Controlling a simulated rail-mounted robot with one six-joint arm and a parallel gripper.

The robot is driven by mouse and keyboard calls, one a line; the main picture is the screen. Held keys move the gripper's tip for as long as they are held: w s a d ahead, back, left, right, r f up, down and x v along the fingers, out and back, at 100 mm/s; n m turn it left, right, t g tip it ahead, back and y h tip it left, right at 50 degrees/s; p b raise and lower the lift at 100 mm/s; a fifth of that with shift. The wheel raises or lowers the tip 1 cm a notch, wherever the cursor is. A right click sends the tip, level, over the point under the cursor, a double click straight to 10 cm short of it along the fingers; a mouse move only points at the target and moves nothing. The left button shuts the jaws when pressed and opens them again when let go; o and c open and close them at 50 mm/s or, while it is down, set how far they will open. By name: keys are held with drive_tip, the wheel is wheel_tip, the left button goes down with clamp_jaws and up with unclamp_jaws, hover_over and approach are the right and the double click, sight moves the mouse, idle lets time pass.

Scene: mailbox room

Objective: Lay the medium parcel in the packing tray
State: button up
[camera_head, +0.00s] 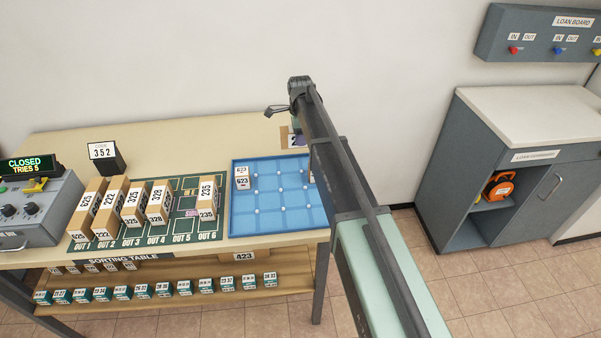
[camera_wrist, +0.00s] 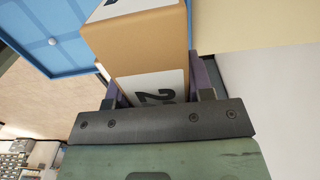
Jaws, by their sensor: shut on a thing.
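The blue packing tray (camera_head: 262,222), with white dots inside, sits on the right end of the sorting table. A small white-labelled box marked 623 (camera_head: 242,182) stands in its back left corner. My gripper (camera_wrist: 160,88) is shut on a brown parcel (camera_wrist: 140,48) with a white label starting with 2; I take it as the medium parcel. In the head view this parcel (camera_head: 285,137) shows in part behind my arm, by the tray's back right edge. It appears raised; its clearance is unclear. In the wrist view the tray (camera_wrist: 45,25) lies at upper left.
Several tall brown parcels (camera_head: 108,213) stand on the green OUT mat (camera_head: 185,226) left of the tray. A grey console (camera_head: 35,210) and a 352 sign (camera_head: 103,152) are further left. Small boxes line the lower shelf (camera_head: 200,268). A grey cabinet (camera_head: 500,150) stands right.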

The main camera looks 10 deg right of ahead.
sight(300, 164)
wheel_tip(300, 164, down, 9)
drive_tip(key=b, duration=0.6)
drive_tip(key=shift+f+b, duration=0.2)
drive_tip(key=shift+b, duration=0.2)
drive_tip(key=shift+r+p, duration=0.3)
drive_tip(key=shift+f, duration=0.25)
drive_tip(key=o, duration=1.1)
drive_tip(key=shift+r, duration=0.1)
drive_tip(key=shift+c, duration=0.2)
wheel_tip(300, 164, up, 13)
drive_tip(key=p, duration=1.2)
drive_tip(key=shift+f, duration=0.25)
